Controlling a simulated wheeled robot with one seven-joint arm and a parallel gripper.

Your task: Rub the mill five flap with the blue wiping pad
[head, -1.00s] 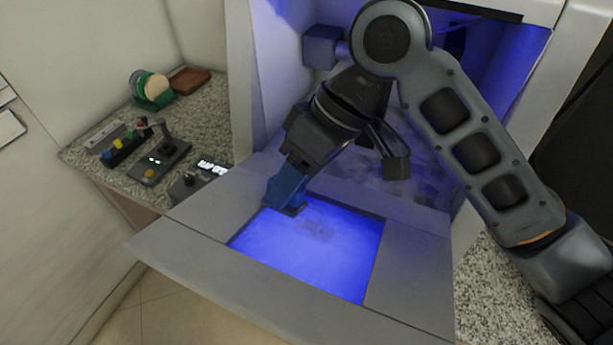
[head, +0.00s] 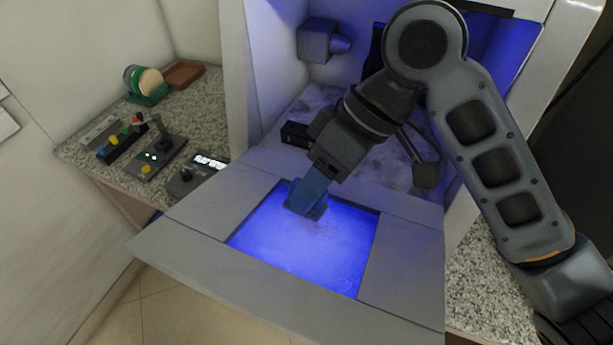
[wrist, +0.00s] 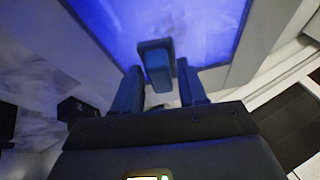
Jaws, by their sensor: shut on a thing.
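The flap (head: 205,257) of the mill is folded down and open, with a grey frame around a blue-lit pane (head: 300,258). My gripper (head: 308,192) is shut on the blue wiping pad (head: 303,208) over the far part of the pane, near its upper edge. The pad's lower face is at or very close to the pane; I cannot tell if it touches. In the wrist view the pad (wrist: 157,66) sits between the two fingers (wrist: 160,90), with the lit pane (wrist: 205,25) beyond it. Faint smudges show on the pane.
The mill's chamber behind the flap holds a spindle-like part (head: 318,42) and a small dark block (head: 296,134). On the granite counter at left stand a control box with a joystick (head: 160,150), a display unit (head: 200,175), a green disc rack (head: 146,88) and a brown tray (head: 184,73).

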